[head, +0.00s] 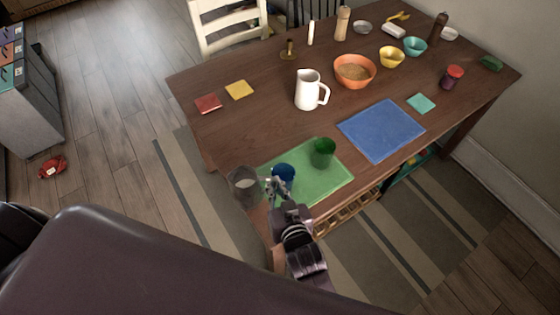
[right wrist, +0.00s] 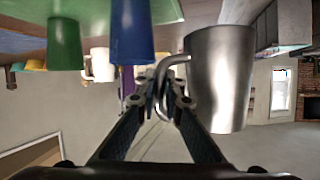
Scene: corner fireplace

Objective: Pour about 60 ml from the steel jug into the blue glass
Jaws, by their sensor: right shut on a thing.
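The steel jug (head: 244,187) is at the front left corner of the table, left of the green mat (head: 325,183). It also shows in the right wrist view (right wrist: 221,80), which sees the scene upside down. My right gripper (right wrist: 168,88) is shut on the jug's handle; in the head view the gripper (head: 279,188) hides part of the blue glass. The jug looks near upright; I cannot tell whether it touches the table. The blue glass (head: 283,170) stands on the mat just right of the jug, also in the right wrist view (right wrist: 133,32). My left gripper is not in view.
A green glass (head: 323,152) stands on the mat, right of the blue glass. A blue mat (head: 382,130) lies further right. A white pitcher (head: 307,90), an orange bowl (head: 354,71) and several other items stand further back.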

